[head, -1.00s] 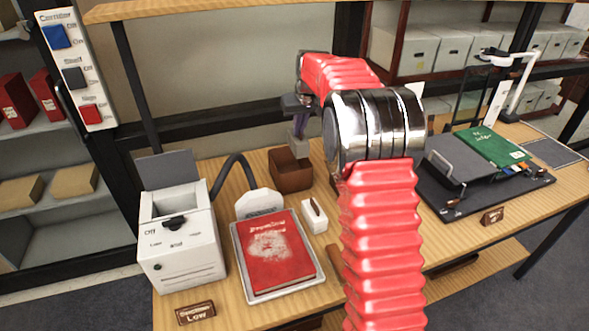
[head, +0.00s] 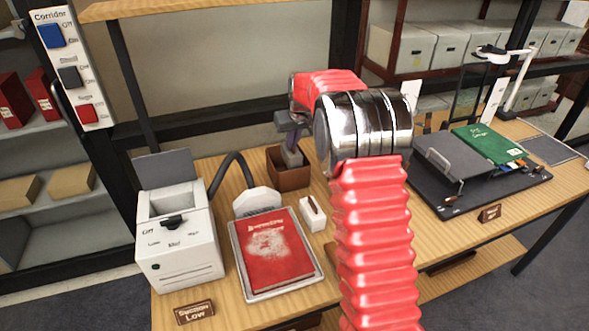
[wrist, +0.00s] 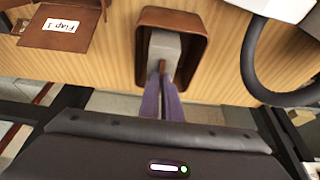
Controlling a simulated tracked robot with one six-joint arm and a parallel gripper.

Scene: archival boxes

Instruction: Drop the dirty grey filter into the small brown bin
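The small brown bin (head: 290,180) stands on the wooden table behind the red book, and its open top also shows in the wrist view (wrist: 200,50). My gripper (head: 292,142) is directly above the bin, pointing down. Its purple fingers (wrist: 162,88) are closed together on the small brown tab of the grey filter (wrist: 163,46). In the head view the filter (head: 291,157) hangs at the bin's opening, its lower end overlapping the rim. How deep it sits inside cannot be told.
A white machine (head: 178,240) with a dark hose (head: 230,170) stands left of the bin. A red book (head: 272,250) lies on a tray in front. A small white holder (head: 312,212) is nearby. A black stand with a green folder (head: 488,146) is at right.

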